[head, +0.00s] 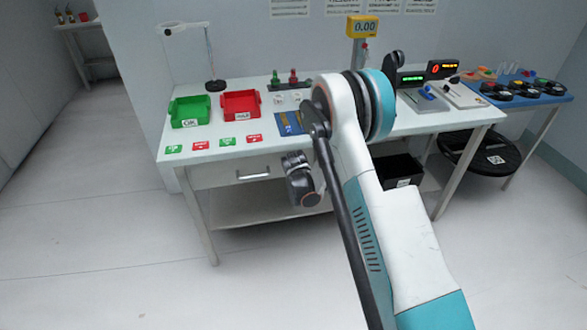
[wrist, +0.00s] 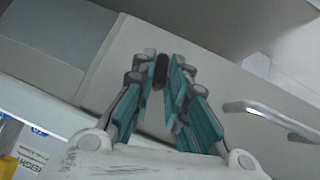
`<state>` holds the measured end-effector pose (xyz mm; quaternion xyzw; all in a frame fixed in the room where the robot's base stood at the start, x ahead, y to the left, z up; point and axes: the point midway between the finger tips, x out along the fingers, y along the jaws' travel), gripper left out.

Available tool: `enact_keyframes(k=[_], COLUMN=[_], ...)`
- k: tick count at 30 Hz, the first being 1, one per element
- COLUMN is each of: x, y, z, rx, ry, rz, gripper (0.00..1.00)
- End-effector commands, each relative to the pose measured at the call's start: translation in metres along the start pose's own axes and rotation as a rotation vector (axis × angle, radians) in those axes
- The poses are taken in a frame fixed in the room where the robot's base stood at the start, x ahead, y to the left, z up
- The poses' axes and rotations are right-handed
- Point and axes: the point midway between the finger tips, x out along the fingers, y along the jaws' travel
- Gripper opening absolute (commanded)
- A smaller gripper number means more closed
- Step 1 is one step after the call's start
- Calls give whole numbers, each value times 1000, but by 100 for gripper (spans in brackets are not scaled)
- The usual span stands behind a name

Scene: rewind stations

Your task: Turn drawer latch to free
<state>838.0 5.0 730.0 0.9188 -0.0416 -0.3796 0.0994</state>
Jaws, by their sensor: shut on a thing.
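The drawer (head: 215,177) is under the white table's top, with a silver handle (head: 253,177) on its front. The handle also shows at the right of the wrist view (wrist: 270,113). In the wrist view, the drawer latch (wrist: 160,72) is a small dark upright piece between my fingertips. My gripper (wrist: 161,75) is shut on it, with one teal finger on each side. In the head view my arm hides the latch and the fingers. The drawer looks shut.
A black bin (head: 400,172) sits below the table. The floor at left is clear.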

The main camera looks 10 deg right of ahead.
Motion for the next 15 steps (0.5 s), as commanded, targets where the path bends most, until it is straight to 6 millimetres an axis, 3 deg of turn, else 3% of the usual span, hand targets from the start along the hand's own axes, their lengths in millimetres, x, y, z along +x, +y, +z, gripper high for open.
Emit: enact_keyframes(k=[15], x=[1], y=[5], z=[1], rx=[155], ry=[-1], rz=[-154], gripper=[0])
